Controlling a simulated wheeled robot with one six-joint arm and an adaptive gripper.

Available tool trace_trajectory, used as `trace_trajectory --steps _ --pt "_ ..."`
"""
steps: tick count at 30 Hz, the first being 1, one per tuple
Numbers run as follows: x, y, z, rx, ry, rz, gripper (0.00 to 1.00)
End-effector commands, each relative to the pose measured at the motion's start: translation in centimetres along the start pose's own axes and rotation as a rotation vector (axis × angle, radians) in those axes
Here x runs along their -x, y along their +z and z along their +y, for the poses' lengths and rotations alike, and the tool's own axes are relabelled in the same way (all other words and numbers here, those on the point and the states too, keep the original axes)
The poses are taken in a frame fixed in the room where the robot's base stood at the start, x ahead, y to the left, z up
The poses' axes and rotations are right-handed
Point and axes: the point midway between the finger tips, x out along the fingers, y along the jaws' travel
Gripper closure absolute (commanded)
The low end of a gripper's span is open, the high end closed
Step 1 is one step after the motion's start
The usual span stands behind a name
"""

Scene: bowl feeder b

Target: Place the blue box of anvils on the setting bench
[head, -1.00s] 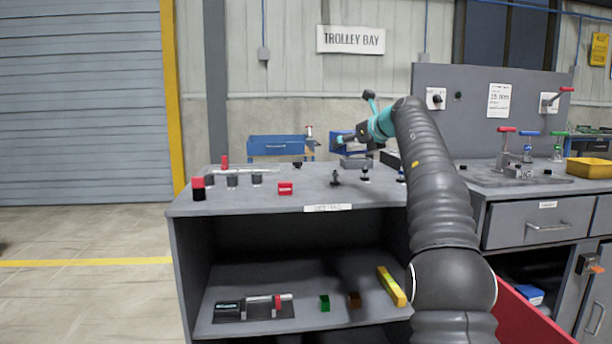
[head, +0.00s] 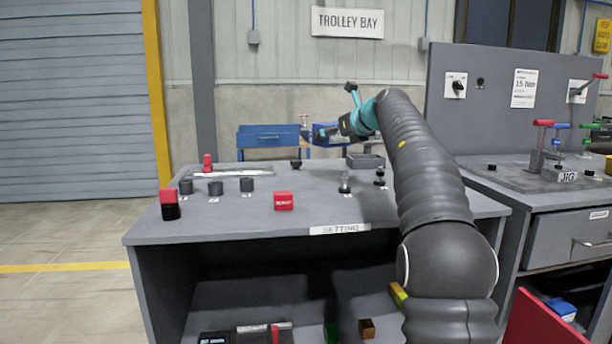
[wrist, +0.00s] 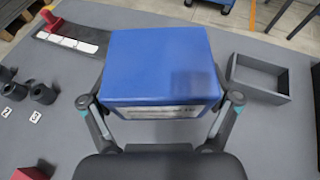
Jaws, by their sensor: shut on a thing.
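The blue box (wrist: 158,65) fills the upper middle of the wrist view, with a pale label on its near side. My gripper (wrist: 160,98) is shut on it, one finger on each side. The box is above the grey top of the setting bench (head: 240,218), whose front label reads SETTING; I cannot tell the gap under it. In the head view my gripper (head: 330,132) reaches over the far part of the bench, with blue beside it that I cannot tell apart from the background.
A red block (head: 284,201), several dark cylinders (head: 215,188) and a red-and-black piece (head: 169,204) stand on the bench. An open grey tray (wrist: 258,78) lies right of the box, and a strip with a red handle (wrist: 70,40) left. Bare bench lies between.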

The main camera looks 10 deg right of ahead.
Motion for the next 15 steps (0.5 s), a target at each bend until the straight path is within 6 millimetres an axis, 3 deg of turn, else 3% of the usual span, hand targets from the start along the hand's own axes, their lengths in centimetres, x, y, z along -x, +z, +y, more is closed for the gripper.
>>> trace_trajectory --steps 15 --pt "-1.3 -4.2 7.2 0.0 -0.001 -0.001 0.63"
